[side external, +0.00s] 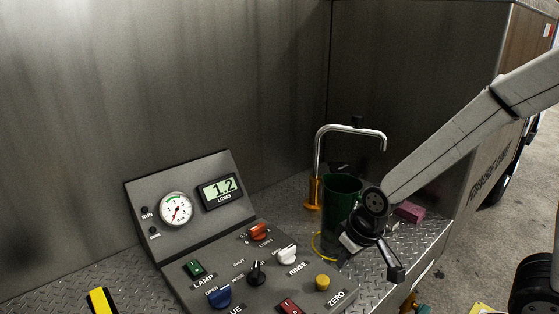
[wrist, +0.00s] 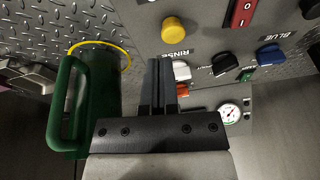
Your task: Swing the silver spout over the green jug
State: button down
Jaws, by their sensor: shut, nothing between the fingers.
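The silver spout (side external: 350,128) is a bent tube rising from a brass base (side external: 314,193), with a small dark knob on top. Its arm runs to the right and its downturned end appears above and to the right of the green jug (side external: 340,188) in the side view. The jug stands upright and open-topped, its lower part partly hidden by my wrist. In the wrist view the jug (wrist: 92,100) and its handle are left of my fingers. My gripper (wrist: 161,65) is shut and empty, in front of the jug beside the panel (side external: 345,256). The spout is not visible in the wrist view.
A yellow ring (side external: 320,246) on the tread-plate deck shows at the jug's foot. The sloped control panel (side external: 225,265) with knobs, gauge and a 1.2 litres display is to the left. A pink block (side external: 409,212) lies right of the jug. Metal walls stand behind.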

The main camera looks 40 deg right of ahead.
jog(key=w+a, duration=0.2)
jog(key=a, duration=0.1)
jog(key=shift+w+r+m+t+y, duration=0.15)
jog(key=shift+w+m+t+y, duration=0.15)
jog(key=shift+m, duration=0.1)
jog(key=w+d+r+m+t+h, duration=0.3)
jog(key=w+d+r+m+t, duration=0.65)
jog(key=w+d+m, duration=0.45)
jog(key=s+d+r+m+t+h, duration=0.1)
jog(key=s+d+r, duration=0.3)
jog(key=d, duration=0.5)
jog(key=s+d+r+m+t+h, duration=0.1)
jog(key=s+d+r+m+t, duration=0.2)
jog(key=d, duration=0.5)
jog(key=shift+s+d+r+m, duration=0.4)
jog(key=shift+s+r, duration=0.4)
jog(key=shift+r, duration=0.1)
jog(key=shift+w, duration=0.15)
jog(key=x, duration=0.9)
jog(key=shift+w, duration=0.4)
